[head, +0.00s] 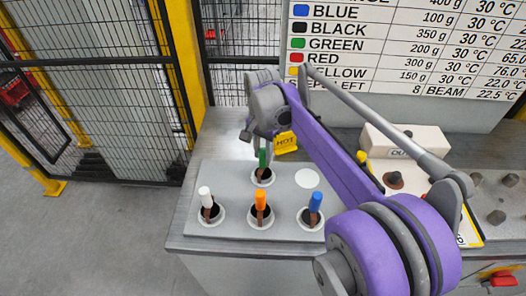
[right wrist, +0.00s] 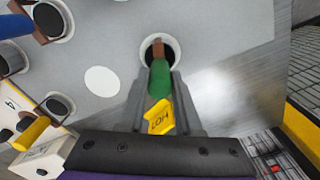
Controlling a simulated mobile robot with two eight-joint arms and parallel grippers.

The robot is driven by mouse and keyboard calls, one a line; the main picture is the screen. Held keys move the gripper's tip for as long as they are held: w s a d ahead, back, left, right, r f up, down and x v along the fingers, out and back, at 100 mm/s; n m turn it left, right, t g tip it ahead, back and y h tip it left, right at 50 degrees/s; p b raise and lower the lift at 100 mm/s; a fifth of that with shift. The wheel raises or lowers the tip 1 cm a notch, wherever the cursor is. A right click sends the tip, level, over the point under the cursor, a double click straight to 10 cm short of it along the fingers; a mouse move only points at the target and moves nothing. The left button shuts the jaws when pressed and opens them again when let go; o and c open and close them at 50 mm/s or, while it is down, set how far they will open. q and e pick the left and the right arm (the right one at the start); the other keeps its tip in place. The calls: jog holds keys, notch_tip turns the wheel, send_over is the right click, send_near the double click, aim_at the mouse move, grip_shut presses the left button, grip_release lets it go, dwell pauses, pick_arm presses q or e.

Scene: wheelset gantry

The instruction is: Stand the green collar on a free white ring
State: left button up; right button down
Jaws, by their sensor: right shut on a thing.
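The green collar (head: 263,158) has a brown lower end. It also shows in the right wrist view (right wrist: 160,76). My right gripper (head: 261,146) is shut on its green part from above. The brown end is at the dark opening of the rear left white ring (head: 264,184); I cannot tell whether it touches the bottom. A free white ring (head: 307,178), a plain white disc, lies to the right of it and also shows in the right wrist view (right wrist: 102,81). My left gripper is not in view.
White (head: 205,195), orange (head: 260,200) and blue (head: 316,200) pieces stand in white rings along the front of the grey plate (head: 235,225). A yellow HOT sign (head: 286,141) stands behind. A white box (head: 405,143) is to the right.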

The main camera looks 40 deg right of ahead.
jog(key=c, duration=0.5)
grip_release()
notch_tip(320, 180, up, 11)
jog(key=shift+p, duration=0.4)
